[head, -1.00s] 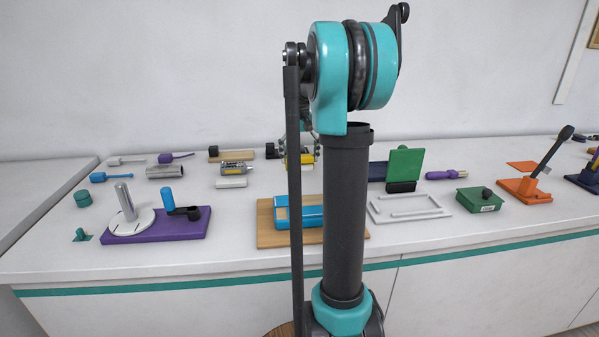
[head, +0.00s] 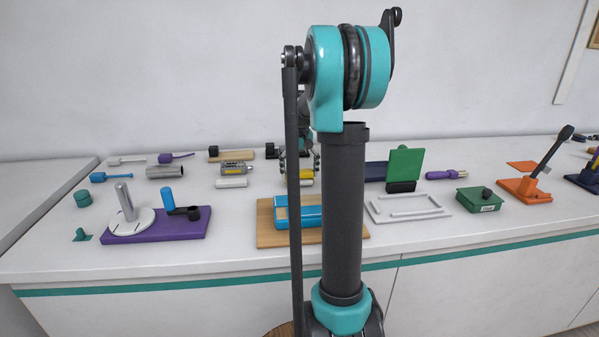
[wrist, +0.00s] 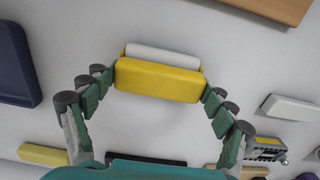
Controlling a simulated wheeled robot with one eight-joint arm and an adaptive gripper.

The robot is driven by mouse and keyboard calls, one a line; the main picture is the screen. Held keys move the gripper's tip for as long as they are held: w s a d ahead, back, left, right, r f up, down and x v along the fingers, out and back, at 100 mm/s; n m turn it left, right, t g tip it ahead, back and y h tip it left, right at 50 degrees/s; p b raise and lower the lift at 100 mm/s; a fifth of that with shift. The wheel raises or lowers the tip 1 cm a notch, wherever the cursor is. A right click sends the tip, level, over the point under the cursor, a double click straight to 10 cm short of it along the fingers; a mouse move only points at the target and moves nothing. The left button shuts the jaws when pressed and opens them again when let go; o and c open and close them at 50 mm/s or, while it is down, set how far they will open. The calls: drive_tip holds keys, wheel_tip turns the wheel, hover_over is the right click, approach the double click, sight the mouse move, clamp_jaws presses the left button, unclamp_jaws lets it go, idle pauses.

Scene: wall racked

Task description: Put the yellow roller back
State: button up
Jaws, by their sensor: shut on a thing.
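The yellow roller (wrist: 158,82) shows in the wrist view as a rounded yellow block, with a white bar (wrist: 162,56) along its upper edge. I cannot tell whether the bar is part of it or lies beneath it. My gripper (wrist: 158,84) is shut on the yellow block, one finger against each end. In the head view, the yellow roller (head: 299,174) hangs or rests at my gripper (head: 299,168), partly hidden by my arm. Any gap between it and the bench cannot be judged.
A wooden board with a blue fixture (head: 297,211) stands nearer on the white bench. A white block (head: 231,183) and grey device (head: 236,168) lie left. A dark blue piece (wrist: 15,65) and another yellow piece (wrist: 43,154) show in the wrist view.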

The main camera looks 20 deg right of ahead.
sight(300, 170)
drive_tip(key=o, duration=1)
wheel_tip(300, 170, up, 18)
drive_tip(key=shift+d+f, duration=0.15)
drive_tip(key=shift+f, duration=0.05)
